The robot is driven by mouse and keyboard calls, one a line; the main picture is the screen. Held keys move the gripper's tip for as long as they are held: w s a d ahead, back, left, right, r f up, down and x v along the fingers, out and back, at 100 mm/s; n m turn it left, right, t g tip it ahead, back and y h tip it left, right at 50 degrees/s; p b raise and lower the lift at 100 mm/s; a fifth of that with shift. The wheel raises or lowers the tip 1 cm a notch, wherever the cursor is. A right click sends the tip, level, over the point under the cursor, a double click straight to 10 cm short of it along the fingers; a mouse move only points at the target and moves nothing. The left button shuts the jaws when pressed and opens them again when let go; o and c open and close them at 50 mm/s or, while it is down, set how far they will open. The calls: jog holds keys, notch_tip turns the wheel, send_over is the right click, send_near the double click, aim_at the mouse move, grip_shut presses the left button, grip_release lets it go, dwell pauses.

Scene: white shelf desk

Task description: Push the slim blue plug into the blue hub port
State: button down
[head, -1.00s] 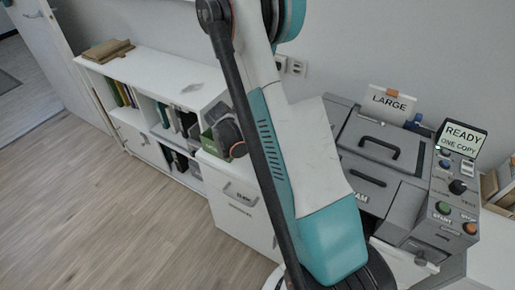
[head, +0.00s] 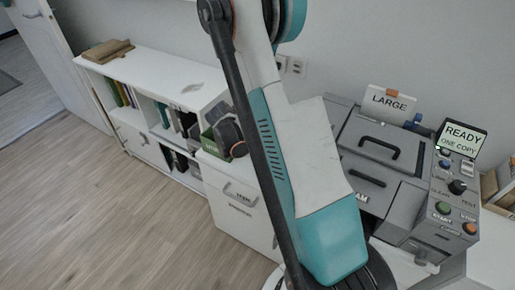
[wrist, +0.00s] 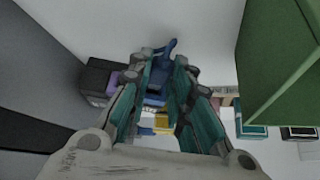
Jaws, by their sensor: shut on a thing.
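My gripper (wrist: 164,78) shows in the wrist view with its teal fingers closed around a slim blue plug (wrist: 155,97). A blue piece of it sticks out past the fingertips, and the rest is partly hidden between the fingers. Left of the fingers is a black box (wrist: 97,76) with a purple piece at its side. A yellow piece (wrist: 161,122) and another blue piece (wrist: 146,131) show between the fingers, lower down. I cannot make out the blue hub port. In the head view my arm covers much of the middle, and the plug cannot be made out.
A large green block (wrist: 282,62) is close on the right in the wrist view. Small teal and dark items lie below it. In the head view, a low white shelf (head: 150,70) holds books, and a grey machine (head: 385,150) with a READY screen (head: 462,138) stands at right.

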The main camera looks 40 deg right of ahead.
jog(key=shift+s+d, duration=0.2)
jog(key=shift+d, duration=1.1)
jog(key=c, duration=1.4)
grip_release()
jog(key=v, duration=1.2)
